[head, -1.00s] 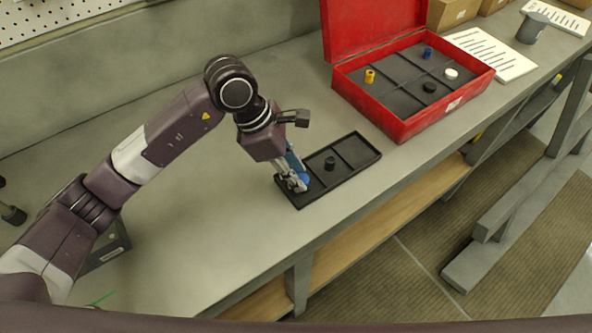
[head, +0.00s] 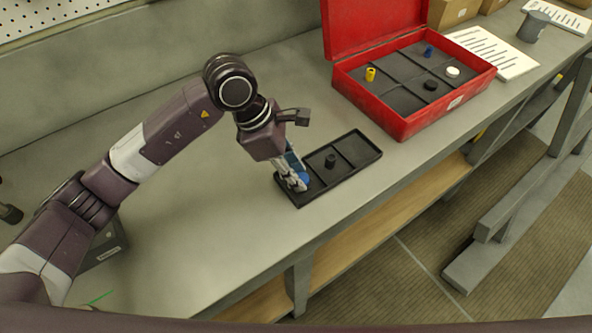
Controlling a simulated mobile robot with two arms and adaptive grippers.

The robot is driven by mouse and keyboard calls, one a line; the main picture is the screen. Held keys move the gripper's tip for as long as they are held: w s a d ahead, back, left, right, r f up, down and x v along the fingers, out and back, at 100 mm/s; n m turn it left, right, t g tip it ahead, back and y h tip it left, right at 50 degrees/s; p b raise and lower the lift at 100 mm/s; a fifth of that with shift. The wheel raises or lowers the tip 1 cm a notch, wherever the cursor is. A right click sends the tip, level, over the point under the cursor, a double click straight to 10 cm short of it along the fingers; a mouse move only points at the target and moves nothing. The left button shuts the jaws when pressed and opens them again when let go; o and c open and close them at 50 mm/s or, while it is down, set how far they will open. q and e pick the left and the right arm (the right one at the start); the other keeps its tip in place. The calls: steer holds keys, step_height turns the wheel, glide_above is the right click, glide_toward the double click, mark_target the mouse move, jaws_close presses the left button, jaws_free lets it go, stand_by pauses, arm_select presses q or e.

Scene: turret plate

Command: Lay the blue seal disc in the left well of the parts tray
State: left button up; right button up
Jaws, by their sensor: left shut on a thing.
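The black parts tray (head: 342,178) lies on the bench with its wells in a row. My left gripper (head: 299,184) points down into the left well. It is shut on the blue seal disc (head: 304,178), of which only a small blue part shows beside the fingers. I cannot tell whether the disc touches the well floor. A black cylindrical part (head: 330,161) stands in the middle well. The right well looks empty. My right gripper is not in view.
An open red case (head: 411,122) with dark compartments stands behind and right of the tray. It holds a yellow part (head: 370,74), a blue part (head: 428,52), a white disc (head: 453,72) and a black disc (head: 430,85). Bench space left of the tray is clear.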

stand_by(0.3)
arm_select(q)
steer(key=o, duration=0.9)
steer(key=shift+o, duration=0.2)
steer(key=v, duration=1.2)
steer(key=shift+s, duration=0.1)
